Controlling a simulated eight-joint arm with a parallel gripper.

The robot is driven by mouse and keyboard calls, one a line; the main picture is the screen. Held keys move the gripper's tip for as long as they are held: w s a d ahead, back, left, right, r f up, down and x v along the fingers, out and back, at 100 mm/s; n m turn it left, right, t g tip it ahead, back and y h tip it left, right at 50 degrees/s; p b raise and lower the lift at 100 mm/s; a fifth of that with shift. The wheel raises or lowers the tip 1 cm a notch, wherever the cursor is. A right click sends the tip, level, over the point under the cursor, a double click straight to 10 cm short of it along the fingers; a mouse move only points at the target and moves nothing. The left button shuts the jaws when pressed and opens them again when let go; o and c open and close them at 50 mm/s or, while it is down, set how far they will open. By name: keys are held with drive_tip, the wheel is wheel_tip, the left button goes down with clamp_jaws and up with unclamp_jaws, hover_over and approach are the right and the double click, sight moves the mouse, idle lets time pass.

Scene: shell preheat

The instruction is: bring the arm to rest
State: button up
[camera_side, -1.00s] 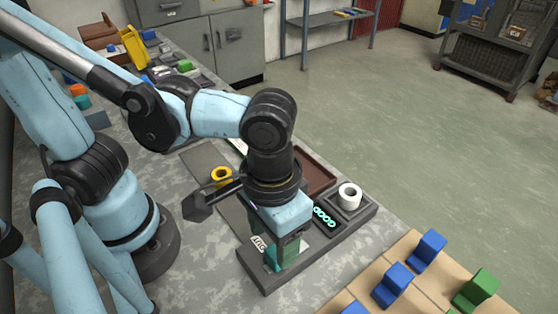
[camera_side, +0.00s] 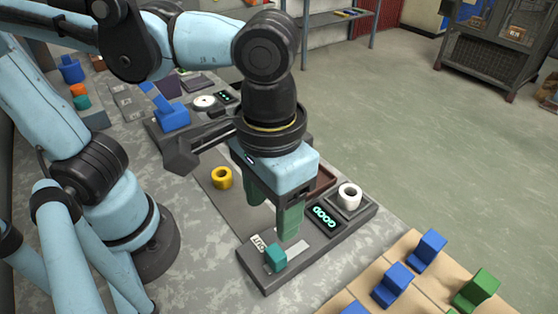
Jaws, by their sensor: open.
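My gripper (camera_side: 272,212) hangs above the dark station plate (camera_side: 275,284), its green fingers apart with nothing between them. A small teal block (camera_side: 276,258) sits on the plate below and in front of the fingers, by a white label, clear of my gripper. A lit display (camera_side: 324,216) on the plate reads "GOOD". A white ring (camera_side: 349,195) stands on a square pad at the plate's right end. A yellow ring (camera_side: 222,178) lies on a grey surface left of my gripper. My gripper partly hides a brown tray (camera_side: 322,182).
Blue blocks (camera_side: 392,285) and a green block (camera_side: 476,290) stand on a tan board at the lower right. A blue fixture (camera_side: 173,115), a white disc (camera_side: 204,101) and small orange and teal parts are at the back left. The bench between is mostly clear.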

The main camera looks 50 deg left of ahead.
drive_tip(key=w+a+f+t, duration=0.1)
drive_tip(key=w+a+t, duration=0.2)
drive_tip(key=a, duration=0.6)
drive_tip(key=w+a+f+t, duration=0.1)
drive_tip(key=w+a+t, duration=0.3)
drive_tip(key=w+a, duration=0.4)
drive_tip(key=shift+w+a+f, duration=0.25)
drive_tip(key=shift+a, duration=0.8)
